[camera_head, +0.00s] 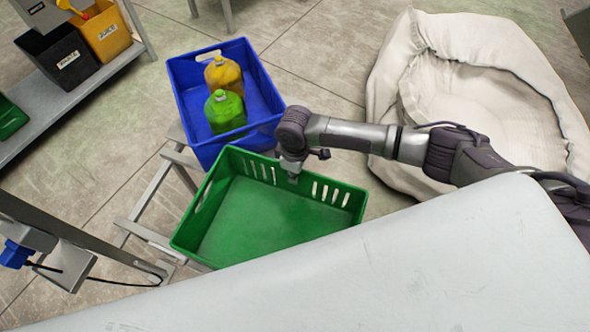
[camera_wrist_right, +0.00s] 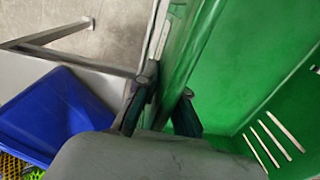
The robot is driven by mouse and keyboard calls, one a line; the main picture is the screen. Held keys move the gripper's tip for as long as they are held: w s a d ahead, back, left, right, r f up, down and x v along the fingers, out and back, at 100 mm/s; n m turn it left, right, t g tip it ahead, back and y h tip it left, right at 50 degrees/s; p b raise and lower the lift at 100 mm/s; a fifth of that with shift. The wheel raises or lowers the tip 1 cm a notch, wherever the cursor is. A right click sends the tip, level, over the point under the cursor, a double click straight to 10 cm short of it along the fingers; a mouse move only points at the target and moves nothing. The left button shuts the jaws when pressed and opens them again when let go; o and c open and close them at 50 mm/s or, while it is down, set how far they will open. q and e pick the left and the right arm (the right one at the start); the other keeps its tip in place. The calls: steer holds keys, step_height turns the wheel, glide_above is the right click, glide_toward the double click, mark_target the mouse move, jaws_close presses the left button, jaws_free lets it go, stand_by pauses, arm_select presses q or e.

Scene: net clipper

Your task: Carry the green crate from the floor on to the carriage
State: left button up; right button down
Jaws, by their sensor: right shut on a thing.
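The green crate (camera_head: 255,222) is empty, with slotted walls, in the middle of the head view. My right gripper (camera_head: 292,174) is shut on its far wall, near the middle of the rim. In the right wrist view the fingers (camera_wrist_right: 166,90) straddle the wall of the green crate (camera_wrist_right: 235,75). The grey metal carriage frame (camera_head: 150,196) shows left of and partly under the crate. I cannot tell whether the crate rests on it or hangs just above. A pale surface hides the crate's near right part. My left gripper is not in view.
A blue crate (camera_head: 190,82) with a green jug (camera_head: 224,112) and a yellow jug (camera_head: 222,75) stands just beyond the green crate. A big white sack (camera_head: 390,95) is at the right. A shelf (camera_head: 45,100) with bins is at the left. A pale surface (camera_head: 400,265) fills the foreground.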

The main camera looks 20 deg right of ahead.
steer(key=shift+a+f, duration=0.1)
steer(key=shift+f, duration=0.25)
steer(key=c, duration=1.7)
jaws_free()
steer(key=shift+f, duration=0.25)
steer(key=o, duration=0.4)
steer(key=r, duration=0.6)
steer(key=r+p, duration=0.1)
steer(key=r, duration=0.5)
steer(key=shift+w+d+r, duration=0.15)
steer(key=shift+d+r, duration=0.05)
